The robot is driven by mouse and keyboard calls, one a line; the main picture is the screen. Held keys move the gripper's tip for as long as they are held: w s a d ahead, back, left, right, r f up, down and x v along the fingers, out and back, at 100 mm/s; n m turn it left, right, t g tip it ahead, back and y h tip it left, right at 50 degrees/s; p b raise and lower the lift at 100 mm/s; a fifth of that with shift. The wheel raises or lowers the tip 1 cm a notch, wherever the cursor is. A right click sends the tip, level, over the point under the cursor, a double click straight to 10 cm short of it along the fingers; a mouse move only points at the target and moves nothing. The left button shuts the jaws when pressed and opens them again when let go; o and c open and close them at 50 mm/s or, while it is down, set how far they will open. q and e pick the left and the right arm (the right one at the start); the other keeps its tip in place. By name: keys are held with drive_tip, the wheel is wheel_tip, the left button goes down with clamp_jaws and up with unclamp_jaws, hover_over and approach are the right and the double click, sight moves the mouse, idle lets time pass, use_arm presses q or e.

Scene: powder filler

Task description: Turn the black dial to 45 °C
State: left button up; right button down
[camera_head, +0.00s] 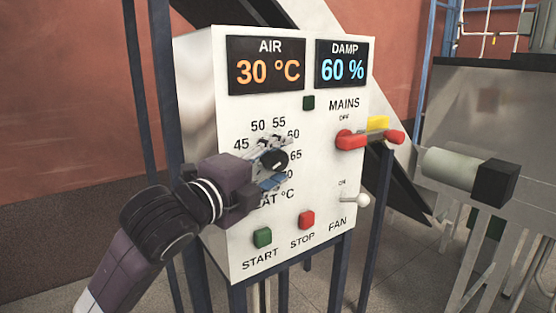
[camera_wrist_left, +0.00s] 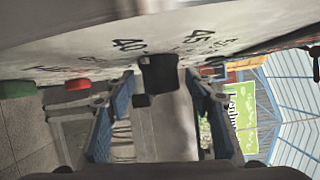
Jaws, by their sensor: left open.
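The black dial (camera_head: 276,160) is on the white panel's front, below the labels 45 to 65. It also shows in the left wrist view (camera_wrist_left: 158,74), near a printed 40 and 45. My left gripper (camera_head: 271,166) is at the dial, with its fingers above and below it. In the left wrist view the gripper's blue-padded fingers (camera_wrist_left: 159,108) are apart, with the dial in the gap and space seen on both sides. The dial's pointer cannot be made out. My right gripper is not in view.
The AIR display (camera_head: 267,66) reads 30 °C and the DAMP display (camera_head: 342,63) reads 60 %. A red MAINS handle (camera_head: 350,140), white FAN switch (camera_head: 355,200), green START button (camera_head: 262,237) and red STOP button (camera_head: 306,219) are nearby.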

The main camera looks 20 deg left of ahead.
use_arm(q)
drive_tip(key=shift+c, duration=0.6)
drive_tip(key=c, duration=1)
drive_tip(key=shift+d+r+g+p, duration=0.15)
drive_tip(key=shift+g+p, duration=0.25)
drive_tip(key=shift+p, duration=0.45)
drive_tip(key=shift+c, duration=0.2)
drive_tip(key=g+y+p, duration=0.1)
drive_tip(key=g+p, duration=0.1)
drive_tip(key=m+g+p, duration=0.1)
drive_tip(key=p, duration=0.2)
drive_tip(key=m+g+y+p, duration=0.1)
drive_tip(key=g+p, duration=0.1)
drive_tip(key=p, duration=0.1)
drive_tip(key=shift+r+g+y, duration=0.25)
drive_tip(key=shift+g+y, duration=0.05)
drive_tip(key=shift+f+m+g+y+p, duration=0.25)
drive_tip(key=shift+m+g+y+p, duration=0.15)
drive_tip(key=shift+g+y+p, duration=0.65)
drive_tip(key=shift+f+g+p, duration=0.1)
drive_tip(key=shift+g+p, duration=0.15)
drive_tip(key=shift+p, duration=0.15)
drive_tip(key=o, duration=1.2)
drive_tip(key=shift+c, duration=0.2)
